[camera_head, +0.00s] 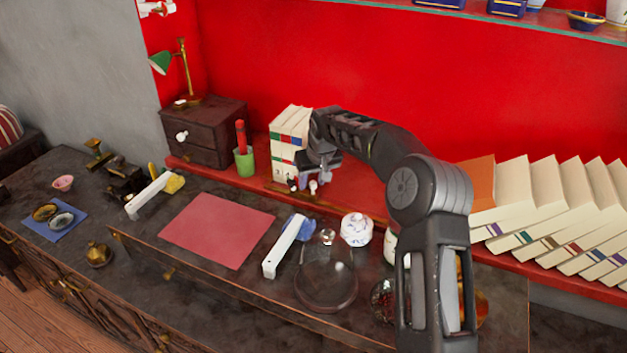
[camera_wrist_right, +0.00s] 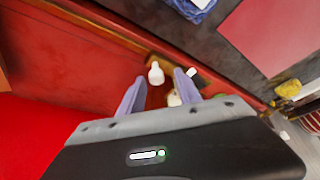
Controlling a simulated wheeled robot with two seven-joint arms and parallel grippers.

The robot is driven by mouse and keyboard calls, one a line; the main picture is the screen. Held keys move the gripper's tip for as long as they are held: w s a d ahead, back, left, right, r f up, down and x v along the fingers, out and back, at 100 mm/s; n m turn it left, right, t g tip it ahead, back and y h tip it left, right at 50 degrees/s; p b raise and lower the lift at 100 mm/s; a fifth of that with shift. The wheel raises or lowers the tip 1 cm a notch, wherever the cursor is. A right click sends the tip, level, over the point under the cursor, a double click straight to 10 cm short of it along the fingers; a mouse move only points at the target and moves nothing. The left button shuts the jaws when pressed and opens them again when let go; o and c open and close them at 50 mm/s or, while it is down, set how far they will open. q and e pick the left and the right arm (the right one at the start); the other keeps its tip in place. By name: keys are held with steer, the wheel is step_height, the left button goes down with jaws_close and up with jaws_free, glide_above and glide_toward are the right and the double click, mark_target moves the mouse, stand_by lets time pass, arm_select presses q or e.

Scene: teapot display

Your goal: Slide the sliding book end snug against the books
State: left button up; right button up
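A block of cream books (camera_head: 289,124) with coloured spine labels stands upright on the red shelf. A second row of cream books (camera_head: 560,215) leans at the right, with an orange-brown panel (camera_head: 478,178) at its left end. I cannot tell for sure which piece is the sliding book end. My right gripper (camera_head: 322,184) is in front of the upright books, low over the shelf. In the right wrist view the right gripper (camera_wrist_right: 159,78) has its purple fingers apart, with small white knobs (camera_wrist_right: 155,73) showing between and beyond them. My left gripper is out of view.
A green cup (camera_head: 244,162) and a dark drawer box (camera_head: 208,134) stand left of the upright books. A glass dome (camera_head: 327,275), a white-blue pot (camera_head: 356,229) and a white bar (camera_head: 283,247) are on the lower counter. The shelf between the two book groups is partly hidden by my arm.

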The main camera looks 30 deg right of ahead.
steer(key=shift+s+d+r, duration=0.1)
steer(key=shift+s, duration=0.05)
steer(key=shift+s+r, duration=0.1)
steer(key=shift+r, duration=0.15)
steer(key=b+v, duration=0.1)
steer(key=v, duration=0.6)
steer(key=shift+b, duration=0.3)
